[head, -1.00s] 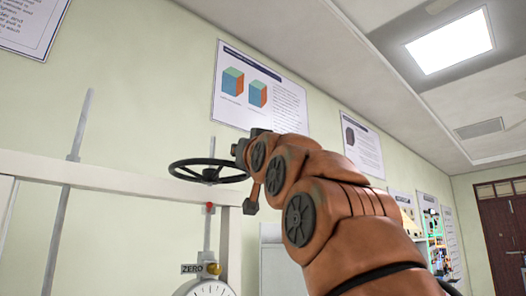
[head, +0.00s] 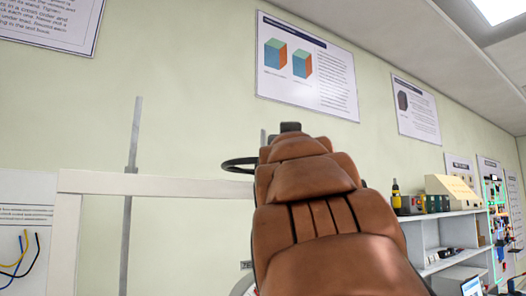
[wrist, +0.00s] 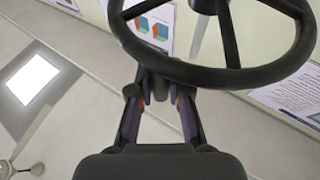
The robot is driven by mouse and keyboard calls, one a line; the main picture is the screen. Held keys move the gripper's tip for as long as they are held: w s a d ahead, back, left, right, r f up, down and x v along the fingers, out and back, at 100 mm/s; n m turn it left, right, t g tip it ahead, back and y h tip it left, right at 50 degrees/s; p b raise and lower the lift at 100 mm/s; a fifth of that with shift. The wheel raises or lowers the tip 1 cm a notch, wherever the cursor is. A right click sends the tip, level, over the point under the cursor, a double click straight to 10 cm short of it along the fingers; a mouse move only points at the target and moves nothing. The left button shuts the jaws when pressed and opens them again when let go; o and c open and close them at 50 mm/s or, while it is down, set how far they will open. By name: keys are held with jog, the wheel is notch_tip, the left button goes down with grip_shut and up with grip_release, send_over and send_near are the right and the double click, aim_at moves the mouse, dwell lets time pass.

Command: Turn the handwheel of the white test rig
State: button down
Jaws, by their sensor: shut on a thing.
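The black handwheel (head: 238,165) of the white test rig (head: 150,184) shows only at its left rim in the head view. My orange-brown arm covers the rest. In the wrist view the handwheel (wrist: 170,68) fills the upper part, with its spokes and hub in sight. My gripper (wrist: 160,92) is shut on the near part of the handwheel's rim, with one finger on each side. In the head view the fingers are hidden behind my arm. The rig's dial is almost wholly hidden behind my arm too.
Posters hang on the green wall behind, one of them (head: 306,68) just above my arm. A grey shelf unit (head: 440,240) with a yellow screwdriver and boxes stands at the right. The rig's grey upright (head: 131,150) rises left of the handwheel.

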jog(key=shift+a+f, duration=0.1)
jog(key=shift+f, duration=0.2)
dwell(0.5)
jog(key=c, duration=1.3)
grip_release()
jog(key=shift+s, duration=0.1)
jog(key=shift+o, duration=1)
jog(key=shift+r, duration=0.15)
